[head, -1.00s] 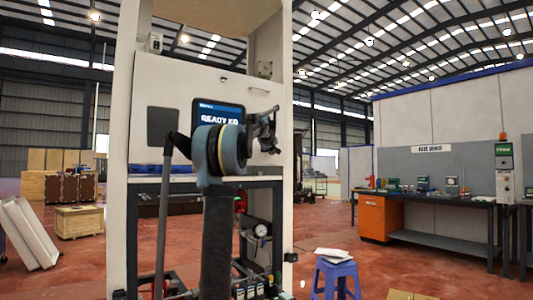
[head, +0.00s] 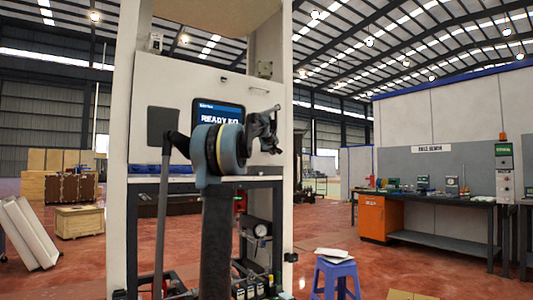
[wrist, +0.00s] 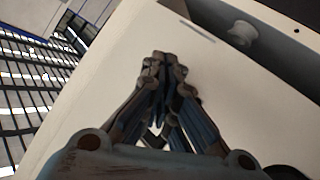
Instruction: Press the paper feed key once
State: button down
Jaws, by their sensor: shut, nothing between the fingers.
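A white dispenser cabinet (head: 240,90) stands in front of me, with a dark screen (head: 207,106) that shows the text "READY" and is partly covered by my arm. My gripper (head: 276,112) is in front of the white panel, to the right of the screen. In the wrist view my gripper (wrist: 168,58) is shut and empty, with its fingertips together over the white panel (wrist: 110,70). I cannot tell whether the tips touch the panel. No paper feed key can be made out; my arm and gripper may cover it.
In the wrist view a white knob-like part (wrist: 242,32) sits on a grey recess beyond the fingertips. A blue stool (head: 335,275) stands right of the cabinet. A workbench (head: 430,200) stands farther right. Red floor lies open between them.

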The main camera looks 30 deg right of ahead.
jog(key=shift+s, duration=0.2)
jog(key=shift+s+d, duration=0.2)
jog(key=shift+s, duration=2.3)
jog(key=shift+a, duration=0.1)
jog(key=s+a+f+n+g+y, duration=0.1)
jog(key=s+a+f+y, duration=0.15)
jog(key=a+f, duration=0.75)
jog(key=s+a+f+g+y, duration=0.15)
jog(key=s+a+f, duration=0.25)
jog(key=a+f, duration=0.65)
jog(key=s+a+f+n+y, duration=0.1)
jog(key=s+a+f+y, duration=0.35)
jog(key=a, duration=0.85)
jog(key=s+a+f+g, duration=0.2)
jog(key=s+a+f, duration=0.4)
jog(key=s+f, duration=0.3)
jog(key=s+a+f+g, duration=0.2)
jog(key=s+a+f, duration=0.4)
jog(key=s+f, duration=0.4)
jog(key=s+a+f+g, duration=0.2)
jog(key=s+a+f, duration=0.4)
jog(key=f, duration=1)
jog(key=s, duration=0.3)
jog(key=shift+s+f+g+y, duration=0.15)
jog(key=shift+s+g+y, duration=0.2)
